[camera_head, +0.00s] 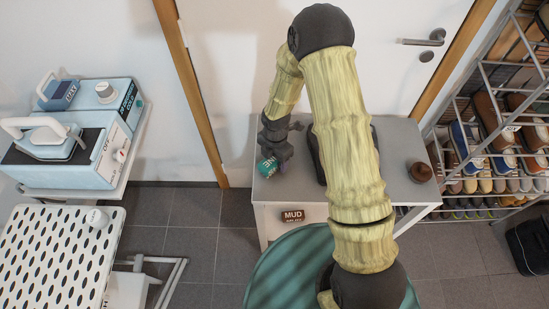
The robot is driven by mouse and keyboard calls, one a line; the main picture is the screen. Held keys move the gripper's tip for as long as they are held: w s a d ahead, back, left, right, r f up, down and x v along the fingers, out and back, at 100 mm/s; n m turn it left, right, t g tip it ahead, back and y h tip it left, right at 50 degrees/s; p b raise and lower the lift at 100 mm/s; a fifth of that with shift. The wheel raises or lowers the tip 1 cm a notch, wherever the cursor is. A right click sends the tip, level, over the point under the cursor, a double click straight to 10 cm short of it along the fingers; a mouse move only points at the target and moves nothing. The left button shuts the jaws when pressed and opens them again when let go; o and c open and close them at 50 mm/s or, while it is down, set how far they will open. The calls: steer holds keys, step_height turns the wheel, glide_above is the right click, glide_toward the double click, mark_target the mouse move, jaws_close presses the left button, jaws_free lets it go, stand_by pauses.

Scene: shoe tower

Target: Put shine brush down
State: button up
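A small teal piece with white lettering (267,167), which may be the shine brush, sits at the tip of my dark gripper (278,154). The lettering is only partly legible. The gripper points down over the left end of the grey table (399,142) and appears shut on the teal piece. The fingertips are small and partly hidden, and I cannot tell whether the piece touches the table top. My arm covers the middle of the table.
A brown rounded object (420,172) stands at the table's right end. A brown "MUD" label (293,216) is at the table's front. A shoe rack (477,148) stands right; a light blue machine (75,150) and perforated white board (50,260) stand left. The table's left end looks mostly clear.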

steer(key=shift+r, duration=0.1)
step_height(320, 180, up, 12)
steer(key=shift+p, duration=0.3)
stand_by(0.4)
steer(key=shift+d+r, duration=0.1)
stand_by(0.4)
steer(key=s+d+r+m+t, duration=0.1)
steer(key=s+d+r+m, duration=0.4)
steer(key=m, duration=0.8)
steer(key=s+d+r+m+t, duration=0.1)
steer(key=s+d+r+m, duration=0.5)
steer(key=m, duration=0.7)
steer(key=shift+s+d+r+m+t, duration=0.15)
steer(key=shift+s+d+m+t, duration=0.15)
steer(key=shift+s+d, duration=0.7)
steer(key=shift+w+d, duration=0.15)
